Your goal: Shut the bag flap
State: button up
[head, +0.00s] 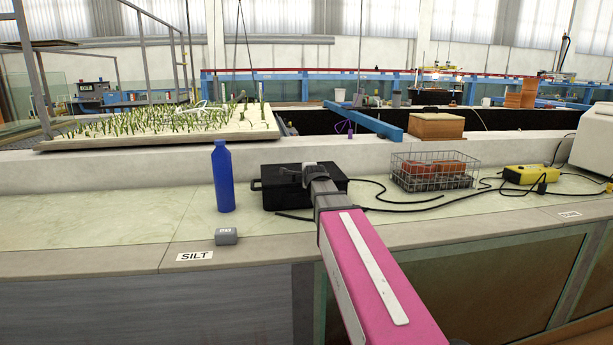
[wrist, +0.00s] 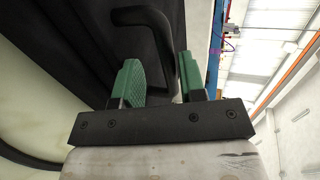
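A black boxy bag (head: 335,192) sits on the pale counter in the head view, partly behind my arm. My gripper (head: 296,172) is at its upper front. In the wrist view, the bag's dark side (wrist: 60,65) fills the left, and a bent black handle or strap (wrist: 160,40) reaches down between the fingers. My gripper (wrist: 158,66) has its two green-padded fingers apart on either side of that handle. I see no clear grip on it. I cannot tell the flap apart from the body or how far it is open.
A blue bottle (head: 223,178) stands just left of the bag, with a small grey box (head: 226,236) in front. A wire basket (head: 432,172) with red items and a yellow device (head: 530,174) lie right. Black cables (head: 390,207) run between. The counter's left is clear.

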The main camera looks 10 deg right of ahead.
jog(key=v, duration=1)
jog(key=shift+s, duration=0.4)
jog(key=shift+r, duration=0.1)
